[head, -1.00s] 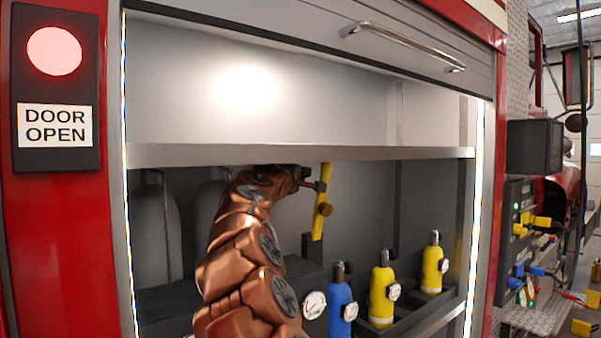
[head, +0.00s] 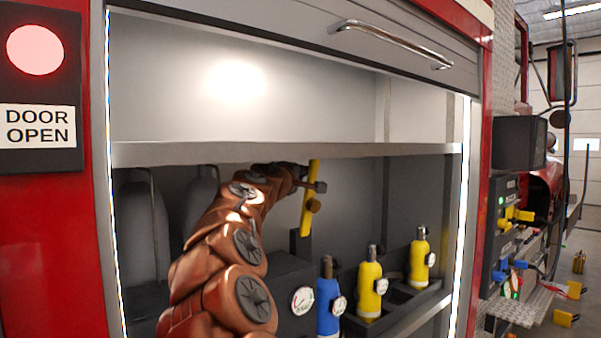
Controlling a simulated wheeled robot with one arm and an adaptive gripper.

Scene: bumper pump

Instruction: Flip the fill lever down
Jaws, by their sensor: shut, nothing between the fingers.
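The fill lever appears to be the yellow bar (head: 308,222) under the shelf, nearly upright with a slight tilt. A brownish round knob (head: 313,205) sits on it. My gripper (head: 316,187) is at the bar's upper part, just above the knob. It looks shut, with nothing seen held. The gripper is small and dark here, and I cannot tell whether it touches the bar. The bar's lower end meets a dark box behind my arm.
A blue cylinder (head: 328,308) and two yellow cylinders (head: 369,290) with gauges stand below right of the bar. The metal shelf (head: 200,152) runs close above my arm. Grey tanks (head: 140,235) stand at the back left. The red door frame (head: 60,230) bounds the left.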

